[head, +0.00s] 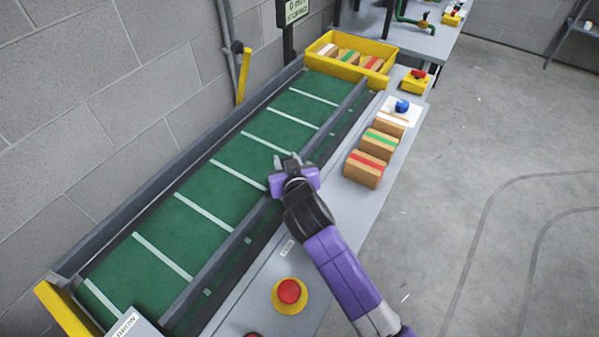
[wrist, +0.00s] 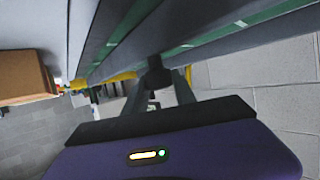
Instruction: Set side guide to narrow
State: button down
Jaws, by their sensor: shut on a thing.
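The side guide (head: 222,262) is a long grey rail lying lengthwise over the green conveyor belt (head: 205,197), inward of the belt's right edge. A strip of green belt shows on its right side. My gripper (head: 290,160) is at the guide, about midway along it. In the wrist view my gripper's fingers (wrist: 156,92) are closed on a small dark knob (wrist: 157,73) beside the rail. In the head view my gripper hides the knob and the part of the rail under it.
Striped cartons (head: 363,170) stand on the grey ledge right of the belt, near my arm. A red stop button (head: 289,291) sits on a yellow base at the near end. A yellow tray (head: 352,57) with cartons is at the far end. The floor at right is clear.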

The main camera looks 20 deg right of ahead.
jog(key=w+a+b, duration=0.1)
jog(key=w, duration=0.1)
jog(key=w+a+b, duration=0.1)
jog(key=w+a, duration=0.1)
jog(key=shift+f, duration=0.15)
jog(key=shift+w+a+r, duration=0.2)
jog(key=shift+w+a, duration=0.05)
jog(key=shift+w, duration=0.1)
jog(key=c, duration=1)
grip_release()
jog(key=shift+c, duration=0.2)
jog(key=v, duration=0.7)
jog(key=shift+s+b, duration=0.35)
